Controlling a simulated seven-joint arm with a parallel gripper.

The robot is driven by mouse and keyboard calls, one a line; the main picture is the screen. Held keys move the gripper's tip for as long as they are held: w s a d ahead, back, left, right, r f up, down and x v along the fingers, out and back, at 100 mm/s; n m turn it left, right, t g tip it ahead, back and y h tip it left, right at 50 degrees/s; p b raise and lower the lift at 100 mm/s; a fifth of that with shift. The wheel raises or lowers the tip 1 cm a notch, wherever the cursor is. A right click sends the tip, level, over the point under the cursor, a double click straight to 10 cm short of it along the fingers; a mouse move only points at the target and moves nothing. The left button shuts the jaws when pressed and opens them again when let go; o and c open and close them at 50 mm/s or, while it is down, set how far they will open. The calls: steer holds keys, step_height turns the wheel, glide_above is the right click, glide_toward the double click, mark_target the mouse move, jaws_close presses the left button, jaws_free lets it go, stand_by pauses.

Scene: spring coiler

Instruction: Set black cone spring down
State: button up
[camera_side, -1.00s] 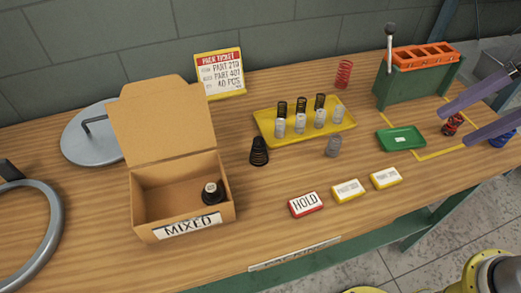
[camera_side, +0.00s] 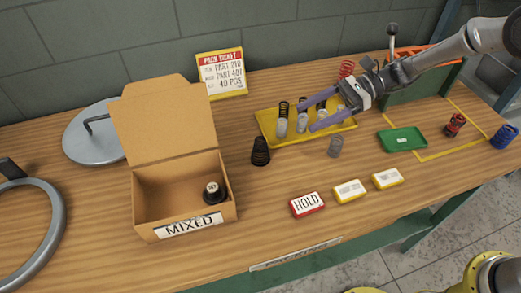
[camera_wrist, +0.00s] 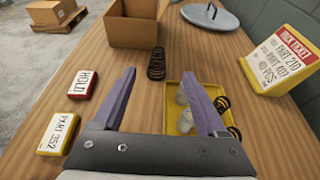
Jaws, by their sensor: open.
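The black cone spring (camera_side: 260,151) stands upright on the wooden table, between the cardboard box and the yellow tray. It also shows in the wrist view (camera_wrist: 157,64), just beyond my fingertips. My gripper (camera_side: 307,116) is open with nothing between its two purple fingers. It appears above the yellow tray, to the right of the cone spring and apart from it. In the wrist view my gripper (camera_wrist: 160,78) points toward the spring and the box.
The open box (camera_side: 185,206) marked MIXED holds a dark piece with a pale top. The yellow tray (camera_side: 272,138) holds several springs. A grey spring (camera_side: 335,147) stands in front of it. The HOLD block (camera_side: 307,205) and two yellow-edged labels lie in front. Table left of HOLD is clear.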

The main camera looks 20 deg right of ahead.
mark_target(260, 140)
steer(key=x, duration=1.4)
steer(key=shift+s+d+f, duration=0.15)
steer(key=shift+f, duration=0.1)
jaws_close()
